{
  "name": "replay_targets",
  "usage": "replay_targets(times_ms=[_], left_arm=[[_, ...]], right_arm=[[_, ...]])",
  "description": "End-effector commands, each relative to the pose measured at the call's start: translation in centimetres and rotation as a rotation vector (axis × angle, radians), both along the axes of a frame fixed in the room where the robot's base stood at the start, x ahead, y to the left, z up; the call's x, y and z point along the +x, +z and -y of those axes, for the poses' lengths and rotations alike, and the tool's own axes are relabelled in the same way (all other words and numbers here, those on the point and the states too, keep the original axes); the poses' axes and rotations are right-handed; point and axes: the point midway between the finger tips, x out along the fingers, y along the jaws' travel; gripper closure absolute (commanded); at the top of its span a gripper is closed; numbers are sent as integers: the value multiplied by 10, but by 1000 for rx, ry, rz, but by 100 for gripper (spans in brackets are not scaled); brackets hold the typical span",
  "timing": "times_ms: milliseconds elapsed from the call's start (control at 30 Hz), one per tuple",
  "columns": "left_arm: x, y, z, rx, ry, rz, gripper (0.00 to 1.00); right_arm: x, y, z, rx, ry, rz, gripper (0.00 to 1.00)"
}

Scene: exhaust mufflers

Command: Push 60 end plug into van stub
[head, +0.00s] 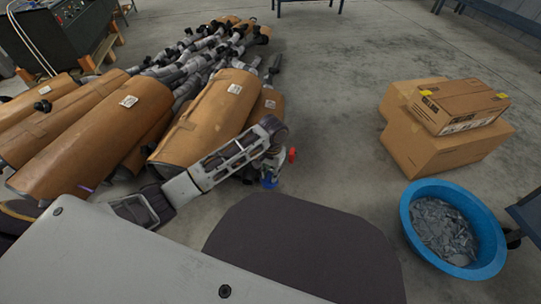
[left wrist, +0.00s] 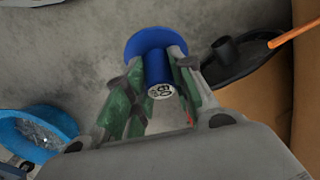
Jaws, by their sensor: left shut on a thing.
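The 60 end plug is blue with a wide round flange and a narrower body, and a white "60" label shows in the left wrist view (left wrist: 160,78). My left gripper (left wrist: 158,66) is shut around its body, and the flange sticks out beyond the fingertips. In the head view my left gripper (head: 272,168) is low by the front muffler end, with a bit of the blue plug (head: 269,181) below it. In the left wrist view a short dark stub (left wrist: 225,48) stands on a black rounded end, apart from the plug; I cannot tell whether it is the van stub.
Several brown-wrapped mufflers (head: 95,135) with grey pipes lie at left. A blue tub (head: 408,215) of grey scraps stands at right, cardboard boxes (head: 448,150) behind it. A small red thing (head: 292,155) shows beside my gripper. The middle floor is clear.

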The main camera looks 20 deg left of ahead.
Motion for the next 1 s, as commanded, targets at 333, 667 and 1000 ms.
replay_targets(times_ms=[333,667,1000], left_arm=[[-41,-92,-16,29,-103,-123,99],[-70,-169,-52,78,-285,-236,99],[-87,-220,-90,161,-582,-325,99]], right_arm=[[-1,-11,-1,6,1,-3,60],[-1,-18,-2,16,1,-1,60],[-1,-22,-3,27,1,2,60]])
